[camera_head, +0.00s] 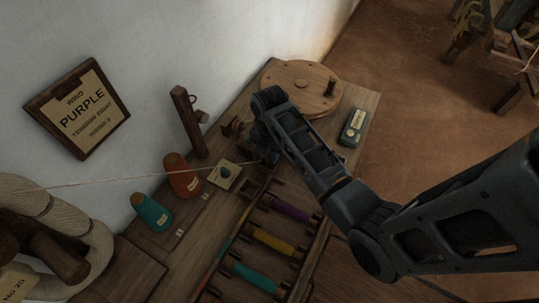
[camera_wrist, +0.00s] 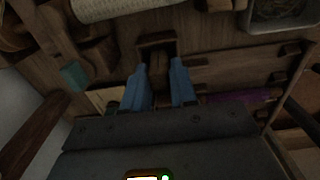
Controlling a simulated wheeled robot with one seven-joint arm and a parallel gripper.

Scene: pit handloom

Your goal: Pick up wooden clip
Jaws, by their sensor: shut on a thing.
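My gripper (camera_head: 265,150) is low over the far part of the wooden bench, beside the spool tray; my arm covers part of that spot in the head view. In the wrist view the two blue fingers of my gripper (camera_wrist: 160,80) are closed on a small brown wooden piece, the wooden clip (camera_wrist: 158,66). The clip sits between the fingertips, with a dark wooden recess around it. I cannot tell whether it is clear of the bench. The clip is not distinct in the head view.
The tray holds purple (camera_head: 290,208), yellow (camera_head: 273,241) and teal (camera_head: 253,275) spools. Orange (camera_head: 183,176) and teal (camera_head: 151,212) cones stand left, with a thread stretched past them. A round wooden disc (camera_head: 301,84) and a small labelled box (camera_head: 354,127) lie behind.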

